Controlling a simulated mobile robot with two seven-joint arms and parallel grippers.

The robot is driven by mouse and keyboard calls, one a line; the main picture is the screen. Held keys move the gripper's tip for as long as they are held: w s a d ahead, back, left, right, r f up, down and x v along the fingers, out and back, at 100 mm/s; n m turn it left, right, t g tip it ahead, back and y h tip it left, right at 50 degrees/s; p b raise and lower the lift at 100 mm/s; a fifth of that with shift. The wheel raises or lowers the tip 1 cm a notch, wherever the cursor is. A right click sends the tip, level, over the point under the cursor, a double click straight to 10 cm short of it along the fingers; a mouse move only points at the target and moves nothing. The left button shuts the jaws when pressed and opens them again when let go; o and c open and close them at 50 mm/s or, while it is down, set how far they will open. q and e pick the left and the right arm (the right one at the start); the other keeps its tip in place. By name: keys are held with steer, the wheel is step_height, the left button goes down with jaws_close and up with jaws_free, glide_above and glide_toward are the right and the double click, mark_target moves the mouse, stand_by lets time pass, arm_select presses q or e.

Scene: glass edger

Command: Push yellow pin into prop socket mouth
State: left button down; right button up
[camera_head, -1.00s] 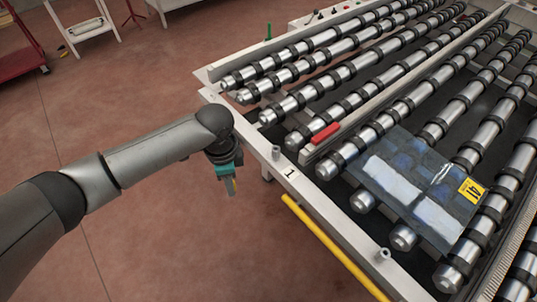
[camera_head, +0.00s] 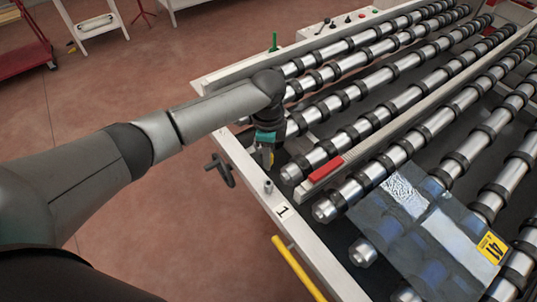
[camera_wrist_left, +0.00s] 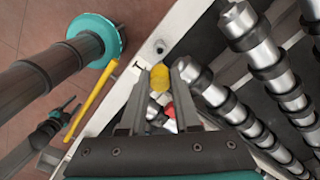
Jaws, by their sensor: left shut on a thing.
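My left gripper (camera_head: 265,160) is shut on the yellow pin, above the inner side of the table's front rail. In the left wrist view the pin's rounded yellow body (camera_wrist_left: 160,80) sits between the two dark fingers. A short grey socket (camera_head: 268,187) stands on the rail beside label 1, a little nearer the camera than the gripper. Its dark round mouth (camera_wrist_left: 160,46) shows in the wrist view, apart from the pin.
The roller table's white rail (camera_head: 240,160) runs along its near edge. A yellow bar (camera_head: 298,268) lies along its outer side, and a black handwheel (camera_head: 220,170) sticks out. A red-handled part (camera_head: 326,169) and a glass sheet (camera_head: 440,232) are to the right.

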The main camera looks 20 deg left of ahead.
arm_select(q)
steer(key=shift+s, duration=0.1)
steer(key=shift+p, duration=0.5)
steer(key=shift+f+b, duration=1.8)
steer(key=shift+f, duration=1.25)
arm_select(e)
steer(key=shift+w+f, duration=0.15)
steer(key=shift+f, duration=1.15)
arm_select(q)
steer(key=shift+p, duration=0.75)
arm_select(e)
steer(key=shift+r, duration=0.8)
arm_select(q)
steer(key=shift+f+b, duration=1.65)
steer(key=shift+f, duration=0.65)
arm_select(e)
steer(key=shift+f, duration=1.7)
arm_select(q)
steer(key=c, duration=0.6)
jaws_free()
steer(key=shift+r, duration=0.1)
steer(key=shift+o, duration=0.2)
step_height(320, 180, up, 15)
steer(key=shift+r+p, duration=0.1)
steer(key=shift+p, duration=0.45)
arm_select(e)
steer(key=shift+r, duration=0.55)
